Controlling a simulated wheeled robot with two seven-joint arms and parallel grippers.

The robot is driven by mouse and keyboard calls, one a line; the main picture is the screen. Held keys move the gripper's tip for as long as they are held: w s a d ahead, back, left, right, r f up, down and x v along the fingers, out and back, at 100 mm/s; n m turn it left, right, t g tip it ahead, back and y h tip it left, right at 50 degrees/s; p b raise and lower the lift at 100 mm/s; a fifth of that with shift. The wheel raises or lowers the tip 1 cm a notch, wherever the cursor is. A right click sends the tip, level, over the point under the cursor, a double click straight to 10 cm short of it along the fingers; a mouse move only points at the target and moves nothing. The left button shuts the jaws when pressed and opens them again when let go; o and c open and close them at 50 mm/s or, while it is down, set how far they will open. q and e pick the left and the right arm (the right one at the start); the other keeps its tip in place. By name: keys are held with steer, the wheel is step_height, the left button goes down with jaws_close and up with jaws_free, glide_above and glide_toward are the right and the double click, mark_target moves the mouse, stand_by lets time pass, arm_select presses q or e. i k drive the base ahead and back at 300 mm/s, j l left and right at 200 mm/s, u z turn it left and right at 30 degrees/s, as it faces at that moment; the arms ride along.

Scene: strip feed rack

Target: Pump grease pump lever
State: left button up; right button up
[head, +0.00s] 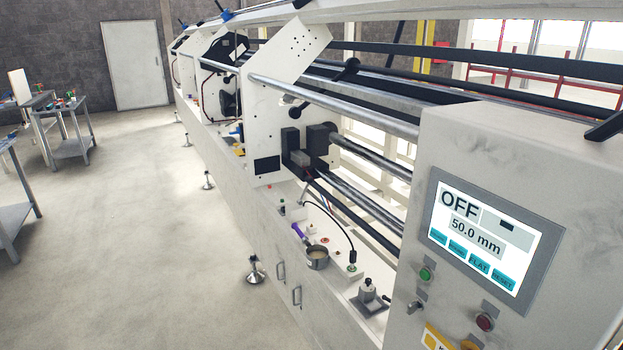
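A small grey metal unit (368,293) stands on the machine's front ledge, left of the control cabinet. It has a knob on top and a short dark lever (386,298) on its right side. This looks like the grease pump, but it is small and I see no label on it. A round metal pot (317,257) with a purple-handled tool (298,231) stands further left on the same ledge. Neither of my grippers is in view, and nothing is touching the unit or its lever.
A control cabinet (440,150) stands at the right, its screen (492,240) reading OFF and 50.0 mm. A green button (425,274) and a red button (485,322) sit below. Steel rods (335,108) run along the machine. Open floor (130,240) lies left, with grey tables (70,150) beyond.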

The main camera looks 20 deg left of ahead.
mark_target(309, 179)
steer(key=i+j+z, duration=0.15)
steer(key=j, duration=0.3)
steer(key=i+j+z, duration=0.15)
steer(key=i+j, duration=0.15)
steer(key=j, duration=0.15)
steer(key=i+j+z, duration=0.2)
steer(key=j, duration=0.3)
steer(key=i+j+z, duration=0.15)
steer(key=j, duration=0.35)
steer(key=i+j+z, duration=0.15)
steer(key=j, duration=0.4)
steer(key=i+j+z, duration=0.15)
steer(key=j, duration=0.4)
steer(key=j+z, duration=0.15)
steer(key=j, duration=0.4)
